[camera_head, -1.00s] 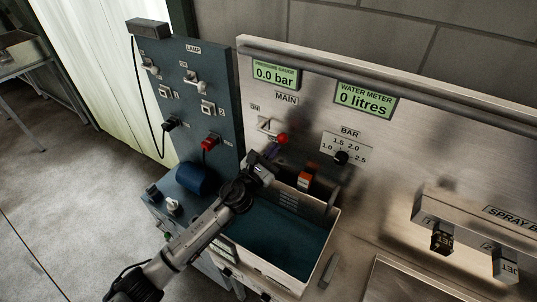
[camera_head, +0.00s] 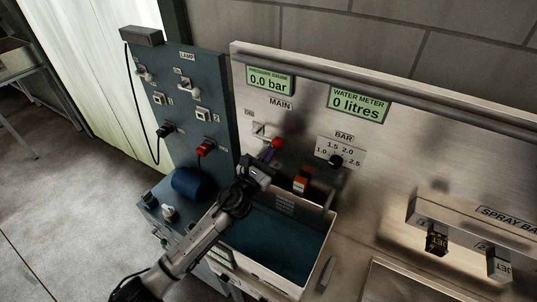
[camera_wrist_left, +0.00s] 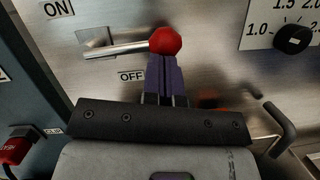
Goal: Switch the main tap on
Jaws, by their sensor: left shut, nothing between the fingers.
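The main tap is a metal lever with a red ball knob (camera_head: 277,143) on the steel panel, under the MAIN label. In the left wrist view the lever (camera_wrist_left: 128,46) lies about level, its red ball (camera_wrist_left: 165,41) at the right end. An ON label (camera_wrist_left: 59,9) is above left and an OFF label (camera_wrist_left: 131,76) just below the lever. My left gripper (camera_head: 271,157) is shut and empty. Its purple fingertips (camera_wrist_left: 164,62) are right below the ball; I cannot tell whether they touch it. My right gripper is not in view.
The pressure gauge (camera_head: 270,81) reads 0.0 bar and the water meter (camera_head: 359,103) 0 litres. A black BAR knob (camera_head: 336,160) is right of the tap. A white-rimmed bin (camera_head: 318,248) stands below. A blue-grey switch panel (camera_head: 218,98) is to the left.

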